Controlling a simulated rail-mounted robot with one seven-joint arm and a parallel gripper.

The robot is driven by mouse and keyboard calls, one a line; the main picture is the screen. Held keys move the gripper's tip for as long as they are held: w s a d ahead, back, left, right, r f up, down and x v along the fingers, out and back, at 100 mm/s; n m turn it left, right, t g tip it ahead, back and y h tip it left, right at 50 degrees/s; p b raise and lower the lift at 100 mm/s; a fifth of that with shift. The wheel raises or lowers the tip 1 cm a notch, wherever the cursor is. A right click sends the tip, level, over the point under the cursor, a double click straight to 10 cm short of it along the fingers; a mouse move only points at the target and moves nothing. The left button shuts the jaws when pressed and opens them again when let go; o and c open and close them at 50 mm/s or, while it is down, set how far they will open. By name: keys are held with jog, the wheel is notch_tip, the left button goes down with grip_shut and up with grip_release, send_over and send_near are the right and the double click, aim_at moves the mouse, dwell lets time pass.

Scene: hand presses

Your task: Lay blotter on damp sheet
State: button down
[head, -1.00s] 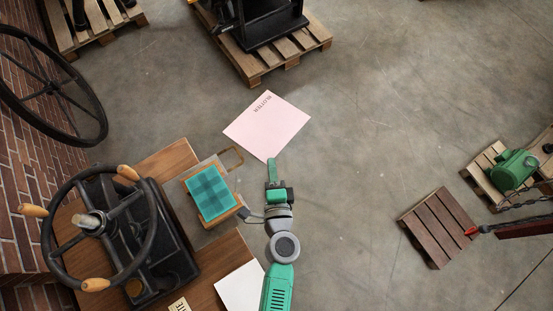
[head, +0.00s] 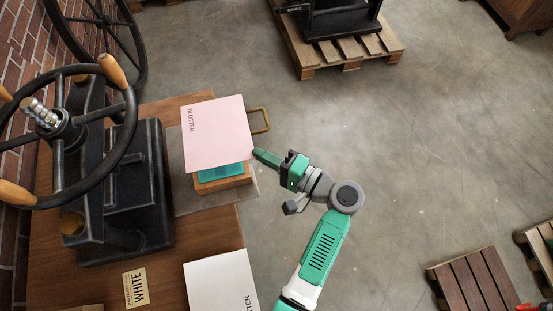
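The pink blotter (head: 217,133), marked "BLOTTER", is over most of a wooden block with a teal patterned top (head: 225,172). Only the near strip of the teal top shows, so any damp sheet under the blotter is hidden. I cannot tell whether the blotter touches the block or hangs above it. My gripper (head: 262,156) is at the blotter's lower right corner, its green finger reaching that edge. The fingers are seen from above and appear shut on the corner.
The block rests on a grey plate with a brass handle (head: 260,120), beside a black hand press (head: 140,190) with a large handwheel. A white blotter stack (head: 222,283) and a "WHITE" label (head: 135,287) lie on the wooden table (head: 60,250). Open floor lies right.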

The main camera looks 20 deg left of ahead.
notch_tip(320, 180, down, 7)
jog(key=b, duration=0.5)
dwell(0.3)
jog(key=shift+s, duration=0.1)
dwell(1.1)
jog(key=c, duration=1.4)
grip_release()
jog(key=d, duration=0.6)
jog(key=shift+s+d, duration=0.2)
jog(key=shift+s, duration=0.1)
